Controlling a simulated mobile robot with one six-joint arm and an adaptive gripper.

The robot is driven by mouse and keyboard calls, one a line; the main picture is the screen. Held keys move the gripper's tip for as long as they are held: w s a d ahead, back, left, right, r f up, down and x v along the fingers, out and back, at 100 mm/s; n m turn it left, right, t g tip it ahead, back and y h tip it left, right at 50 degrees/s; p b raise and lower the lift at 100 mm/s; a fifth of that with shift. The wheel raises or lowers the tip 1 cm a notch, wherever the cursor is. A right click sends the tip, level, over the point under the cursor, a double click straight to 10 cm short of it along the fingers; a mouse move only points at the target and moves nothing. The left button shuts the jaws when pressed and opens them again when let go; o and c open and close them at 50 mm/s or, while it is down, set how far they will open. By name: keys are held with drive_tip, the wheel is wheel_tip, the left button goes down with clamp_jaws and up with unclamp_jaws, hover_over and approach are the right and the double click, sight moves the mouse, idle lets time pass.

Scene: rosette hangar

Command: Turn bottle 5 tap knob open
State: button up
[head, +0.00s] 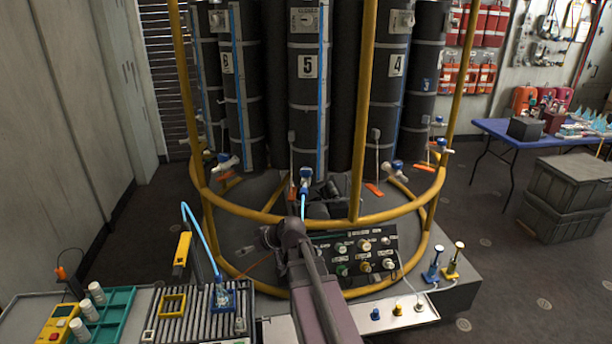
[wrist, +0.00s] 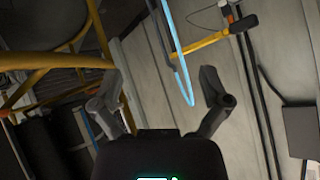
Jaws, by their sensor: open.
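Bottle 5 (head: 308,100) is a tall dark cylinder with a white number plate, upright at the middle of the rosette in the head view. Its tap, with a blue knob (head: 305,174), is low at its front, with a light blue hose below it. My gripper (wrist: 163,95) shows in the wrist view with its two grey fingers spread apart and nothing between them in its grasp. In the head view my arm stands in front of the rosette, below the tap; the fingers cannot be made out clearly there. The tap is not recognisable in the wrist view.
A yellow rail (head: 280,217) rings the bottles, with yellow posts in front. A dark valve panel (head: 358,255) stands at the right of my arm. A blue hose (wrist: 183,70) hangs in the wrist view. A blue table (head: 490,127) stands at the right.

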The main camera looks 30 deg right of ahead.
drive_tip(key=w+d+r+t+h+b, duration=0.1)
drive_tip(key=w+d+r+t, duration=0.15)
drive_tip(key=d, duration=0.45)
drive_tip(key=w+d+r+t, duration=0.2)
drive_tip(key=d+r+t, duration=0.1)
drive_tip(key=d, duration=0.3)
drive_tip(key=m+t+h+b, duration=0.1)
drive_tip(key=m+t+h, duration=0.3)
drive_tip(key=h, duration=0.2)
approach(309, 174)
drive_tip(key=s, duration=0.2)
drive_tip(key=shift+w+f, duration=0.1)
drive_tip(key=shift+w, duration=0.05)
drive_tip(key=shift+w, duration=0.1)
drive_tip(key=w, duration=1.3)
drive_tip(key=shift+w+d, duration=0.3)
drive_tip(key=shift+d, duration=0.05)
drive_tip(key=c, duration=1.2)
